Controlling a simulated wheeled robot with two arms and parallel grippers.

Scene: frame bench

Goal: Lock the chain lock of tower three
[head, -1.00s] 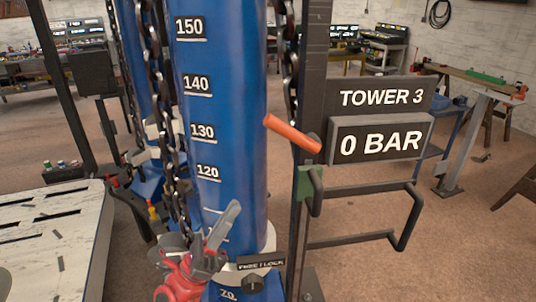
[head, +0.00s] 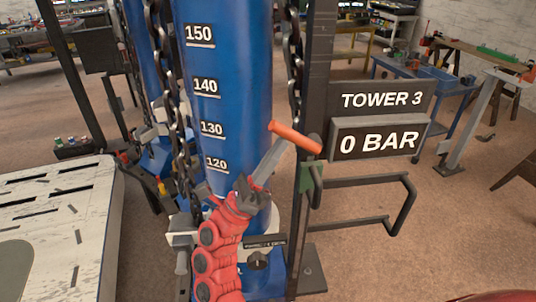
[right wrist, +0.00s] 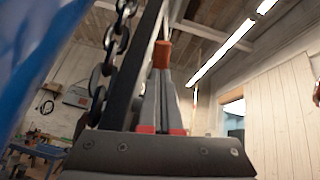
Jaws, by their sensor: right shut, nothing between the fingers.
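Tower 3 is a blue column (head: 235,100) with height marks and chains (head: 292,75) hanging beside it. An orange lever grip (head: 297,138) sticks out to the left from the dark post (head: 314,60), below the chain. A dark knob (head: 258,260) under a FREE / LOCK label (head: 265,242) is at the column's foot; its setting is too small to tell. My right gripper (head: 279,148) is shut and empty, its tips close to the orange grip. In the right wrist view the orange grip (right wrist: 162,53) shows just beyond the shut fingers; contact cannot be told. My left gripper is out of view.
The TOWER 3 sign (head: 380,101) and the 0 BAR display (head: 380,139) are right of the post. A dark tubular handle (head: 405,205) sticks out below them. A pale slotted platform (head: 70,200) lies at the left.

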